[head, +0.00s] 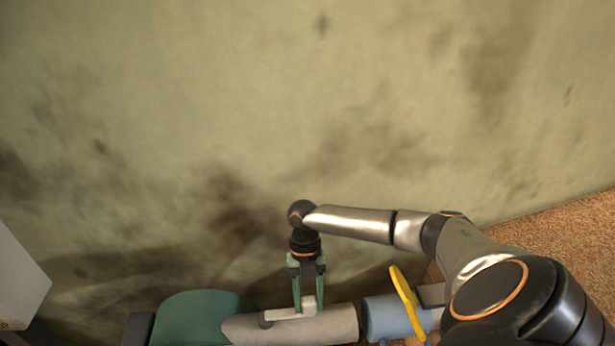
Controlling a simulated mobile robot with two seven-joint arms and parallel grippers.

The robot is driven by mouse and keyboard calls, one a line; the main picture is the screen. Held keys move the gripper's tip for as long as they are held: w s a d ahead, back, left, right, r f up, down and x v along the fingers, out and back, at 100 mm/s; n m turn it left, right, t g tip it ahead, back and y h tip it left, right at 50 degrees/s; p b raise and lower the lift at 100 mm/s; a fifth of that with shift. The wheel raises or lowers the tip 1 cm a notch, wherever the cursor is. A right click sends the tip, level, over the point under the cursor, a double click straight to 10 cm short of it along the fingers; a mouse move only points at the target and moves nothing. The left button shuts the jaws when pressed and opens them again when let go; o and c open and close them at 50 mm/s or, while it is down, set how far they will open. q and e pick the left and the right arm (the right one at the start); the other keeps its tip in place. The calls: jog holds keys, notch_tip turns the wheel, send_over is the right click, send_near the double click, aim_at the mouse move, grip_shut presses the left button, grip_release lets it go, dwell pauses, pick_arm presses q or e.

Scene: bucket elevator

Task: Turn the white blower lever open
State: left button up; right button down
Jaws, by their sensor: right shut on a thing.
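The white blower lever (284,314) lies along the top of a pale grey pipe (335,325) at the bottom middle of the head view. A dark round pivot shows at its left end. My right gripper (308,306) comes down from above with its green fingers at the lever's right end. It is shut on that end. The fingertips partly hide the lever there. My left gripper is not in view.
A green rounded housing (200,318) stands left of the pipe. A blue cylinder (385,319) with a yellow ring (405,298) is to the right. A stained wall (300,110) rises behind, and a white box (20,280) is at far left.

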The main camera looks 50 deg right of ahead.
jog(key=shift+c, duration=1.6)
grip_release()
jog(key=p+v, duration=0.1)
jog(key=v, duration=1.1)
jog(key=shift+r+p, duration=0.3)
jog(key=shift+d+f, duration=0.1)
